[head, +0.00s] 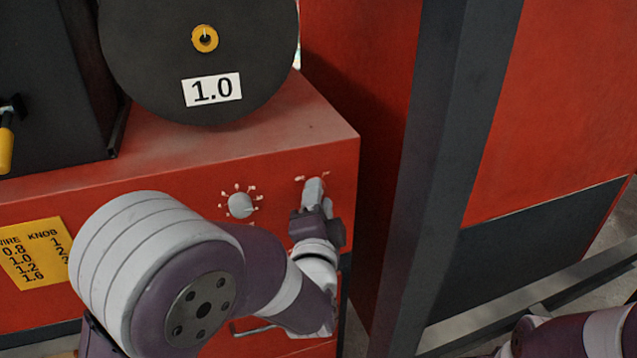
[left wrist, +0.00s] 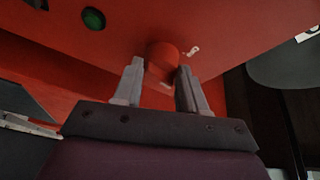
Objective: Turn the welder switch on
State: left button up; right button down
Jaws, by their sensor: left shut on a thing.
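The red welder (head: 325,130) stands in front of me, with a white selector knob (head: 240,205) and, to its right, small white marks around the switch. My left gripper (head: 313,188) is at those marks and hides the switch in the head view. In the left wrist view the switch is a short red round knob (left wrist: 162,58) on the red panel, with a white mark beside it. The fingers of my left gripper (left wrist: 160,82) are on either side of the knob, shut on it. My right gripper is not in view; only part of my right arm shows at the lower right.
A black wire spool (head: 150,70) labelled 1.0 is on top of the welder. A yellow wire-knob chart (head: 35,250) is on its front. A dark grey post (head: 440,150) rises just right of the welder. A green round part (left wrist: 93,18) shows on the panel.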

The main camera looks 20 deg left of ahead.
pick_arm(q)
jog(key=shift+r+m+g+p, duration=0.1)
jog(key=shift+m+g+p, duration=0.6)
jog(key=shift+m+p, duration=1.25)
jog(key=shift+r+m+g+p, duration=0.1)
jog(key=shift+m+g+p, duration=0.85)
jog(key=shift+p, duration=1.65)
jog(key=shift+t, duration=0.25)
jog(key=o, duration=1)
jog(key=shift+s+d, duration=0.1)
jog(key=b+v, duration=0.2)
jog(key=v, duration=1)
jog(key=shift+s+f+b, duration=0.1)
jog(key=shift+s+b, duration=0.15)
jog(key=shift+b, duration=0.1)
